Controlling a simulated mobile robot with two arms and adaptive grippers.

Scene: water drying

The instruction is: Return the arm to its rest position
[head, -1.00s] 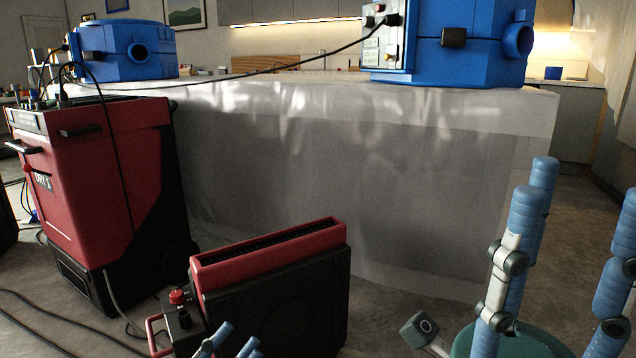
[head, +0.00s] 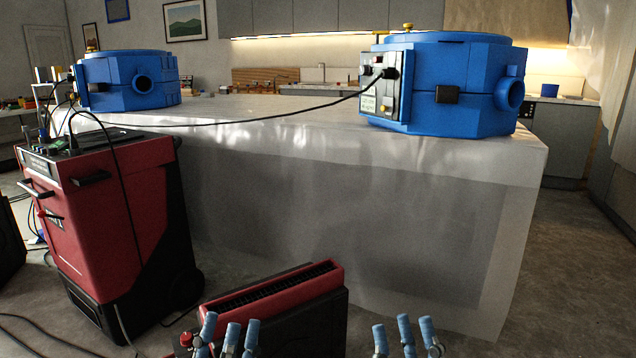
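My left gripper (head: 230,337) shows at the bottom of the head view, left of centre. Only its blue fingertips and upper fingers show, spread apart with nothing between them. My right gripper (head: 406,337) shows at the bottom, right of centre. Its blue fingers also stand apart and empty. The palms and arms of both are below the picture's edge. The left gripper's fingers overlap the picture of a red and black unit (head: 275,290) on the floor; I cannot tell the distance between them.
A plastic-covered island (head: 350,210) stands ahead. A blue machine (head: 440,85) sits on its right end, another blue machine (head: 128,80) on its left. A cable (head: 240,121) crosses the top. A red wheeled machine (head: 100,220) stands left. Floor (head: 570,270) at right is clear.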

